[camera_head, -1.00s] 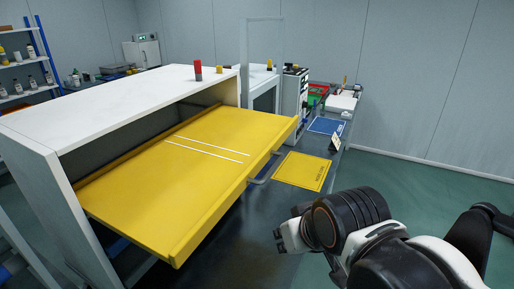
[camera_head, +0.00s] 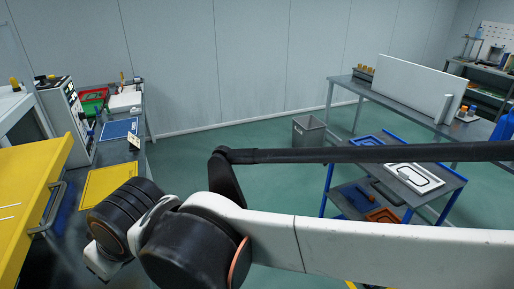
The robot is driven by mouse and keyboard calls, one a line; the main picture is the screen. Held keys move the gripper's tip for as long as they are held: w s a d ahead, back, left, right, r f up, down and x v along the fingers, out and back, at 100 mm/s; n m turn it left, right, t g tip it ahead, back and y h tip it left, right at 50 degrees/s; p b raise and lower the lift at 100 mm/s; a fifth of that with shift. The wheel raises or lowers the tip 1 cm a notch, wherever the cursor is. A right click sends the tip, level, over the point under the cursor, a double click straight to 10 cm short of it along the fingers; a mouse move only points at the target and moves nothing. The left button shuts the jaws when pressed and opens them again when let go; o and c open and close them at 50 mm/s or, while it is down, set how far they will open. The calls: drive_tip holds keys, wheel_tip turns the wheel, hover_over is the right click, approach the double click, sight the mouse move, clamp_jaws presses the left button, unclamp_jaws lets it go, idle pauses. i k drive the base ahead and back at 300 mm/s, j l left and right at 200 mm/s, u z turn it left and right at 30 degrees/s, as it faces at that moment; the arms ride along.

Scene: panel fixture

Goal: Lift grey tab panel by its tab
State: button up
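A large pale grey-white panel (camera_head: 419,88) stands upright on a long grey table (camera_head: 377,97) at the right back. A small upright pale piece (camera_head: 446,108) shows at its right end; I cannot tell whether this is a tab. No other panel with a clear tab shows. My white and black arm crosses the lower part of the head view, far from the panel. No gripper fingers can be made out, and nothing held shows.
A blue-framed cart (camera_head: 441,199) with a white dark-outlined plate (camera_head: 414,177) stands at the right. A grey bin (camera_head: 308,132) is on the floor near the long table. A yellow drawer (camera_head: 28,195) juts in at the left. Green floor (camera_head: 270,124) is open in the middle.

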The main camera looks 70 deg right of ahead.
sight(419, 179)
drive_tip(key=z, duration=3.65)
drive_tip(key=l+u, duration=0.1)
drive_tip(key=u, duration=0.5)
drive_tip(key=i+l+u, duration=0.1)
drive_tip(key=l+u, duration=0.35)
drive_tip(key=l, duration=0.55)
drive_tip(key=l+u, duration=0.5)
drive_tip(key=l, duration=1)
drive_tip(key=k+l, duration=0.15)
drive_tip(key=l, duration=0.8)
drive_tip(key=k, duration=0.05)
